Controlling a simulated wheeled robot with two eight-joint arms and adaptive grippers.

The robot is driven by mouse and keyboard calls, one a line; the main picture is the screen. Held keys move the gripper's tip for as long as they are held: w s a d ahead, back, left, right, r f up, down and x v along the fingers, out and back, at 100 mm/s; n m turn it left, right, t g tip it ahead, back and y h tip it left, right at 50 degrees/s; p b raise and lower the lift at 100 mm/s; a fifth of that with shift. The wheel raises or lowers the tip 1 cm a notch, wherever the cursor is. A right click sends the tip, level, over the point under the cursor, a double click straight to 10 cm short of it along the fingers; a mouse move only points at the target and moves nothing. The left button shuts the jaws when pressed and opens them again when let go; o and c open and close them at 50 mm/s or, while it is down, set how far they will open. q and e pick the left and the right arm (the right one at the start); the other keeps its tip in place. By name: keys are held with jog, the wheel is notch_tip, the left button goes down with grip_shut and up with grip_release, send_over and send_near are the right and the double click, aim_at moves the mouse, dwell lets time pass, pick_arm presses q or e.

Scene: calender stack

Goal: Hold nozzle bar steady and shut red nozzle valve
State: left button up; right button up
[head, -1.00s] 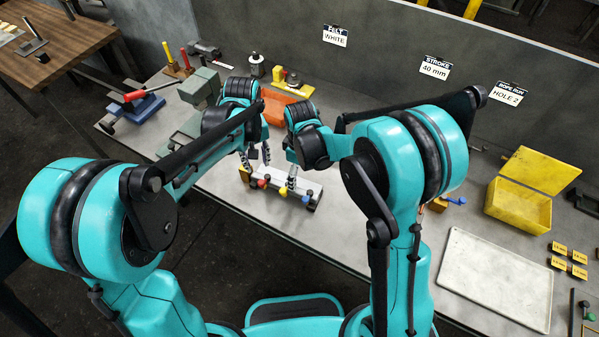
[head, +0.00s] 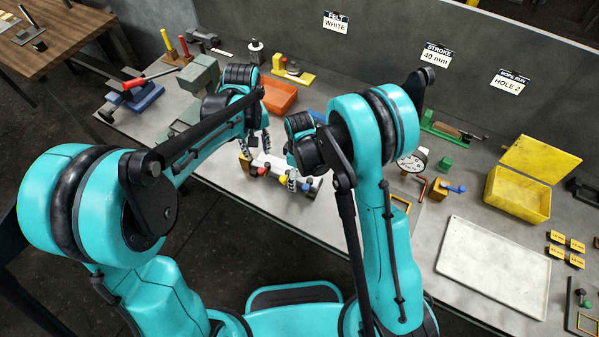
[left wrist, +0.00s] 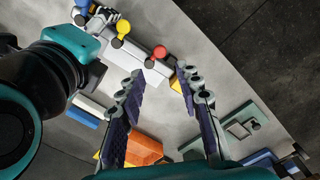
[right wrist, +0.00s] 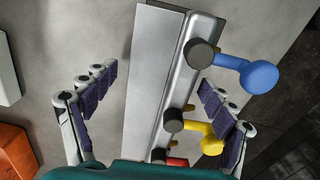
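The nozzle bar (head: 272,160) is a pale bar on the bench. It carries red (head: 262,170), yellow (head: 283,178) and blue (head: 307,187) knobbed valves along its near side. In the left wrist view, my left gripper (left wrist: 160,72) is open, its fingertips on either side of the bar's end near the red nozzle valve (left wrist: 160,52). In the right wrist view, my right gripper (right wrist: 157,80) is open above the bar. The bar and the yellow valve (right wrist: 200,130) lie between its fingers; the red valve (right wrist: 178,162) is partly cut off at the bottom edge.
An orange bin (head: 279,95) stands behind the grippers. A green-grey machine (head: 198,76) and a blue vise with a red handle (head: 135,98) are at left. A yellow box (head: 517,195) and white tray (head: 494,265) are at right. A dial gauge (head: 411,161) stands nearer the middle.

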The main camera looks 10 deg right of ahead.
jog(key=c, duration=1.5)
pick_arm(q)
jog(key=shift+c, duration=0.5)
pick_arm(e)
grip_shut()
pick_arm(q)
jog(key=c, duration=0.5)
jog(key=shift+m, duration=0.3)
grip_shut()
jog(key=m+h, duration=0.1)
jog(key=m, duration=0.6)
jog(key=d+m+h, duration=0.1)
jog(key=m, duration=0.6)
jog(key=d+r+m+h, duration=0.1)
jog(key=m+h, duration=0.1)
jog(key=m, duration=0.5)
jog(key=shift+d+m, duration=0.1)
jog(key=shift+m, duration=0.2)
